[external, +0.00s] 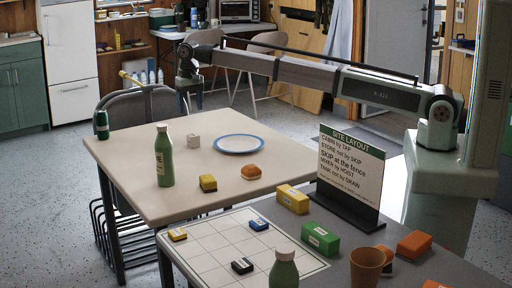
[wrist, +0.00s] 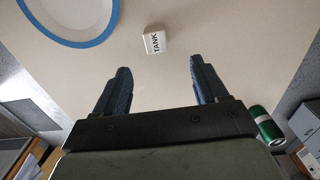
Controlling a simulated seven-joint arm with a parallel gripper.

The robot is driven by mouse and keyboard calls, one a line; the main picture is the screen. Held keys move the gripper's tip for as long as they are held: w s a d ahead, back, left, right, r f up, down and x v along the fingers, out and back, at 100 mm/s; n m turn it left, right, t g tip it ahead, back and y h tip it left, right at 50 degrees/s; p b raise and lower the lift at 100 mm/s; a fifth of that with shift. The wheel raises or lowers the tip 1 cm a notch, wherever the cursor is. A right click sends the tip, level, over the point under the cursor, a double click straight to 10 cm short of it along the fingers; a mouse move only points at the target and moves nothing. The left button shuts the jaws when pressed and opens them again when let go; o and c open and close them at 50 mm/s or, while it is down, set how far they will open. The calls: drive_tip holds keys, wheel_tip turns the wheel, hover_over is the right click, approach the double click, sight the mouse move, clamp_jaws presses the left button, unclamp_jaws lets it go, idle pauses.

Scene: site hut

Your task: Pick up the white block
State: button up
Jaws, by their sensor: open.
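The white block (external: 193,141) stands on the beige table, left of the blue-rimmed plate and behind the green bottle. In the wrist view the white block (wrist: 155,42) has TANK printed on it and lies just beyond the fingertips, roughly centred between them. My gripper (wrist: 158,65) is open, with two dark blue fingers apart and nothing between them. In the external view my arm's wrist hangs above the far side of the table, behind the block; the fingers are hard to make out there.
The blue-rimmed plate (external: 238,144), green bottle (external: 165,158), green can (external: 102,125), bun (external: 251,172) and yellow block (external: 208,183) share the table. A sign (external: 350,168) and gridded board (external: 225,244) with several small blocks are in front. Table is clear around the white block.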

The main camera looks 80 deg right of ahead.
sight(193, 135)
wheel_tip(193, 135, down, 8)
drive_tip(key=shift+f, duration=0.2)
drive_tip(key=shift+s+d+f, duration=0.1)
drive_tip(key=shift+d+f, duration=0.1)
drive_tip(key=shift+f, duration=1.15)
drive_tip(key=shift+s+d+f, duration=0.1)
drive_tip(key=shift+d+f, duration=0.1)
drive_tip(key=shift+f, duration=1.1)
drive_tip(key=shift+c, duration=0.4)
drive_tip(key=c, duration=1)
drive_tip(key=shift+r, duration=0.15)
